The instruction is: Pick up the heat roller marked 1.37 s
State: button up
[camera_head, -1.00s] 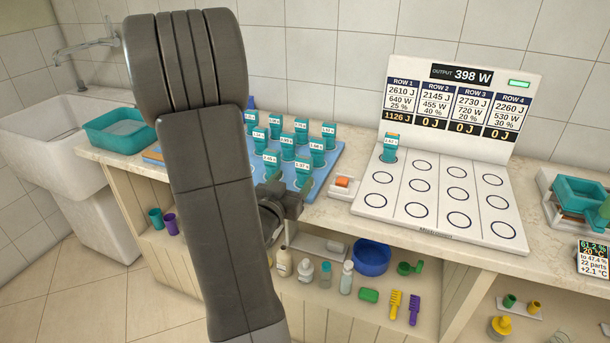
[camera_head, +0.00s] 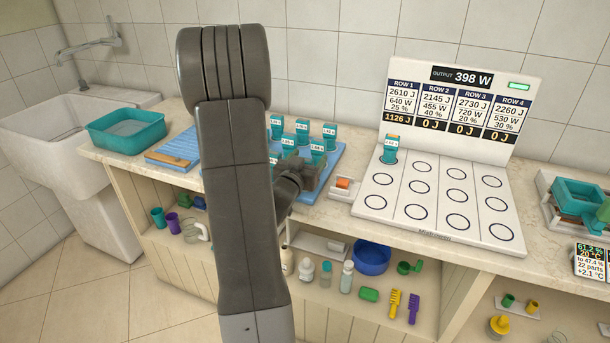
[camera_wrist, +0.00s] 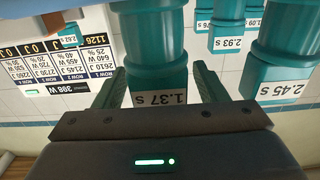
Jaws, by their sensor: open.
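The teal heat roller marked 1.37 s (camera_wrist: 158,60) stands between the two fingers of my gripper (camera_wrist: 159,72) in the wrist view, which is upside down. The fingers are open, one on each side of it, and I cannot tell whether either touches it. The label faces the wrist camera near the palm. In the head view, my gripper (camera_head: 302,170) is at the front of the blue roller tray (camera_head: 335,158) and hides this roller. My arm covers part of the tray.
The roller marked 2.45 s (camera_wrist: 283,60) is close beside the right finger in the wrist view, with one marked 2.93 s (camera_wrist: 231,35) behind. Another roller (camera_head: 390,150) stands on the white board (camera_head: 425,225). A small holder with an orange block (camera_head: 343,183) lies right of my gripper.

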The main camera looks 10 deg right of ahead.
jog(key=c, duration=1.1)
